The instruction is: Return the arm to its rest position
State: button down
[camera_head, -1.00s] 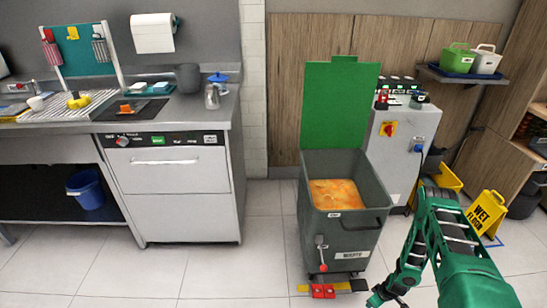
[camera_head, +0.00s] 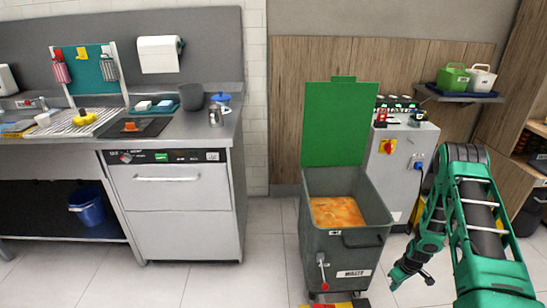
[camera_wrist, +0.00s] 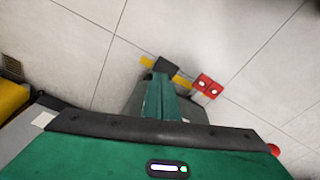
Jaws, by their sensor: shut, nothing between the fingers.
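My arm (camera_head: 478,215), green with dark joints, is bent at the right of the head view. Its elbow is up and the forearm hangs down. My gripper (camera_head: 395,284) points down at the lower right of the grey bin, over the floor, and holds nothing. In the wrist view my gripper (camera_wrist: 160,78) shows as a narrow green shape with its fingers together. The green gripper body with a lit indicator fills the bottom of that view.
A grey wheeled bin (camera_head: 348,248) with orange contents and a raised green lid (camera_head: 336,122) stands left of my gripper. A grey machine (camera_head: 397,160) stands behind it. A metal counter (camera_head: 180,128) is at the left. Tiled floor lies open between them.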

jog(key=s+r+m+h, duration=0.15)
jog(key=s+r, duration=0.25)
jog(key=r, duration=1.5)
jog(key=s+r+m, duration=0.3)
jog(key=r, duration=1.5)
jog(key=s+a+r+m+g, duration=0.1)
jog(key=s+a+r+m, duration=0.2)
jog(key=s+r, duration=0.95)
jog(key=s+a+r+m, duration=0.1)
jog(key=s+a+r, duration=0.1)
jog(key=s, duration=0.6)
jog(key=s+a+r+m+y, duration=0.1)
jog(key=s+a+r+m, duration=0.1)
jog(key=s, duration=0.6)
jog(key=shift+a+r, duration=0.85)
jog(key=shift+a, duration=0.15)
jog(key=shift+m+y, duration=0.25)
jog(key=shift+w+f, duration=0.25)
jog(key=shift+w, duration=0.35)
